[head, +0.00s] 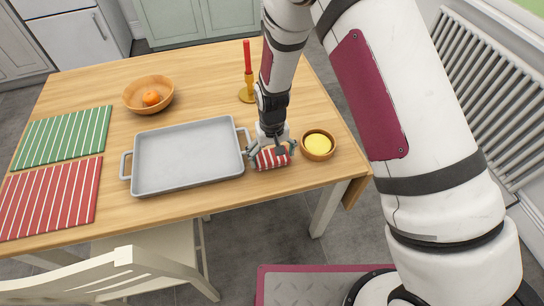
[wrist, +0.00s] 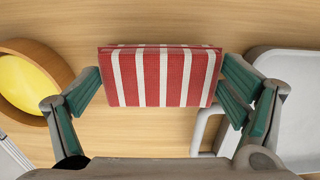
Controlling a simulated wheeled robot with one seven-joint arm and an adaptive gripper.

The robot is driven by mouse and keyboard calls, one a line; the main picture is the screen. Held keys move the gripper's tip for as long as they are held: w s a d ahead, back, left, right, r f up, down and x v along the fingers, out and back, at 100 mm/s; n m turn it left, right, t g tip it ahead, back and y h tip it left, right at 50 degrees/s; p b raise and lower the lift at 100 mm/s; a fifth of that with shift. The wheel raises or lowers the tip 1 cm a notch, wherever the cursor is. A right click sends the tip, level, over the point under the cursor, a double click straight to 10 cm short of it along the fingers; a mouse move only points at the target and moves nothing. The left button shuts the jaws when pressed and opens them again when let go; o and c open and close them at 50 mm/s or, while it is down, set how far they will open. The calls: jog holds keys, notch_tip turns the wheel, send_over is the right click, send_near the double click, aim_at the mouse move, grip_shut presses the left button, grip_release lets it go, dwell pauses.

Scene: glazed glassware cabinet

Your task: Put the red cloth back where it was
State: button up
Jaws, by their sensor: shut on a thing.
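The red cloth (head: 272,160) is folded into a small block with white stripes. In the head view it is near the table's right front edge, between the grey tray and the small yellow-filled bowl. In the wrist view the cloth (wrist: 160,76) spans the gap between the fingers. My gripper (head: 271,155) is shut on it, one finger at each end; the fingers also show in the wrist view (wrist: 160,85). I cannot tell whether the cloth touches the table.
A grey tray (head: 190,155) lies left of the cloth, its handle close by. A wooden bowl of yellow stuff (head: 318,144) is just right. A red candle (head: 247,58) and an orange in a bowl (head: 140,104) stand behind. Striped green (head: 62,137) and red (head: 52,198) mats lie left.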

jog(key=shift+f, duration=0.55)
jog(key=shift+f, duration=0.15)
jog(key=o, duration=0.8)
jog(key=shift+o, duration=0.2)
